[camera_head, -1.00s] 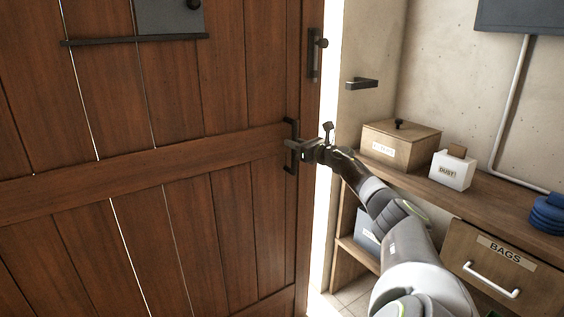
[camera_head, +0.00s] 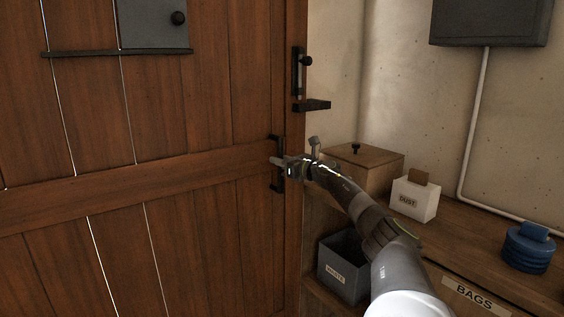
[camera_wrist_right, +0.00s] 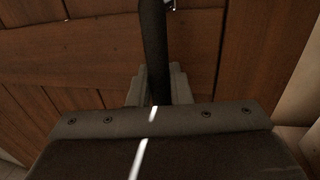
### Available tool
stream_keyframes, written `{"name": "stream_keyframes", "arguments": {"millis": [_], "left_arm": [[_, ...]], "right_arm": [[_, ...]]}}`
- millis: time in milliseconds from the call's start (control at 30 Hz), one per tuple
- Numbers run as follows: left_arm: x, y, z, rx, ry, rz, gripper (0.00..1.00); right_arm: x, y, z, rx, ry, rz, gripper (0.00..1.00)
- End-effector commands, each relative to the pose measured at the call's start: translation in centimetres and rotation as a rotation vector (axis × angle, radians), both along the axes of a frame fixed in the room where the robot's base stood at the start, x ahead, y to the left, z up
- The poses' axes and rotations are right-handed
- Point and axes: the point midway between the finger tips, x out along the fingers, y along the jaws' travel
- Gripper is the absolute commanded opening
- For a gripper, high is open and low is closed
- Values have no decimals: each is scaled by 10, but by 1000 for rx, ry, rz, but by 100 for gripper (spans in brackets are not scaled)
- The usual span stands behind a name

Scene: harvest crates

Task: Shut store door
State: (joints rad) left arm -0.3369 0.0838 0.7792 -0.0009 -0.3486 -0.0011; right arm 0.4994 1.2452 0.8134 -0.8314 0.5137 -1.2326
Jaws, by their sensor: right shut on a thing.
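The store door (camera_head: 190,130) is a brown plank door that fills the left half of the head view. Its free edge meets the pale wall, and no bright gap shows there. A dark pull handle (camera_head: 279,145) stands on the door near that edge. My right gripper (camera_head: 276,163) is shut on the handle; in the right wrist view the dark handle bar (camera_wrist_right: 153,50) runs between the fingers (camera_wrist_right: 157,88). A black latch (camera_head: 300,80) sits above, in line with the dark catch (camera_head: 316,105) by the door edge. My left gripper is not in view.
At the right is a wooden shelf with a wooden box (camera_head: 372,168), a white dust box (camera_head: 414,198) and a blue coil-like object (camera_head: 528,247). A grey bin (camera_head: 345,264) stands below. A dark wall box (camera_head: 488,22) hangs above.

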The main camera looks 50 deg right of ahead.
Motion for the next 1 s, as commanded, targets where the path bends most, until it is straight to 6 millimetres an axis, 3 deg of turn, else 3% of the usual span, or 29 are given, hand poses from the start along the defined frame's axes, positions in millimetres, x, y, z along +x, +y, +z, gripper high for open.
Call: {"name": "stream_keyframes", "arguments": {"millis": [267, 300, 400, 767, 1000], "left_arm": [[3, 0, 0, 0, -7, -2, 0], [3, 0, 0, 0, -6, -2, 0], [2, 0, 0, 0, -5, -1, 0], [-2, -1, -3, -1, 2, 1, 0], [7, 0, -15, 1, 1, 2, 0]], "right_arm": [[-2, -4, 1, -4, 0, -12, 0], [-2, -4, 1, -5, 1, -12, 23], [-2, -4, 1, -4, 0, -11, 36], [-3, -3, 0, -4, 0, -8, 37], [-22, -3, -4, -10, 0, -10, 37]]}}
